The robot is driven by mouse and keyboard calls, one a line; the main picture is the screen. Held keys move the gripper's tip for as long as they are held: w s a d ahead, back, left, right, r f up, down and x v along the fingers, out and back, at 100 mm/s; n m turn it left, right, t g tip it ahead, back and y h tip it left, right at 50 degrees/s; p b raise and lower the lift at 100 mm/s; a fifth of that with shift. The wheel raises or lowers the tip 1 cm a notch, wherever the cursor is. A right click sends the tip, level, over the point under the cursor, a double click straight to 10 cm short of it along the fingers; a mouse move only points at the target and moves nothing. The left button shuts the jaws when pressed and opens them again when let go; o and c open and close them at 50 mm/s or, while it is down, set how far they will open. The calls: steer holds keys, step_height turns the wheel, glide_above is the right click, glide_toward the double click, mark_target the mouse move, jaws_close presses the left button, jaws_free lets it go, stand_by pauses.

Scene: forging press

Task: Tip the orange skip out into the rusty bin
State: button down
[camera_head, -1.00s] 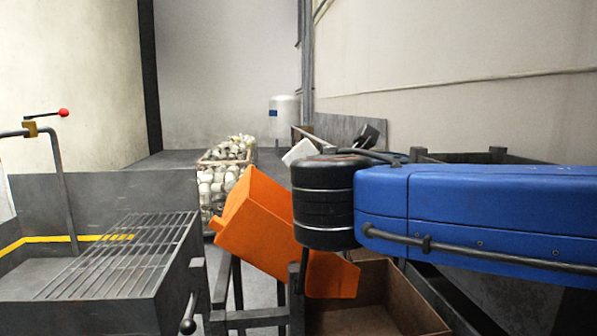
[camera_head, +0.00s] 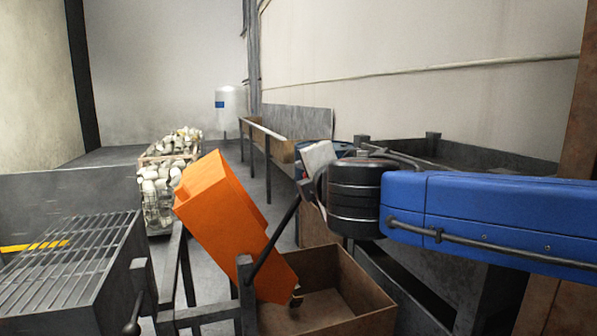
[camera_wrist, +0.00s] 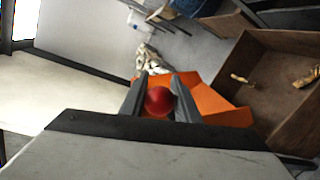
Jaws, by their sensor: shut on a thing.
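The orange skip (camera_head: 222,215) is tilted steeply, with its lower right end over the rusty bin (camera_head: 352,290). A dark lever (camera_head: 275,240) rises beside the skip. In the wrist view my gripper (camera_wrist: 158,96) is shut on a red ball knob (camera_wrist: 157,103), with a finger on each side. In that view the skip (camera_wrist: 210,100) shows behind the fingers and the bin (camera_wrist: 262,95) lies to the right, with small brownish pieces (camera_wrist: 306,77) in it. In the head view my wrist hides the knob.
A slatted grey bench (camera_head: 75,255) stands at left. A mesh crate of pale parts (camera_head: 160,185) is behind the skip. Dark frames and a large dark container (camera_head: 470,175) stand behind my arm. Open grey floor lies between the crate and the bin.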

steer(key=shift+d+f, duration=0.2)
steer(key=shift+f, duration=0.25)
steer(key=c, duration=1.4)
jaws_free()
steer(key=shift+d, duration=0.1)
steer(key=shift+r, duration=0.2)
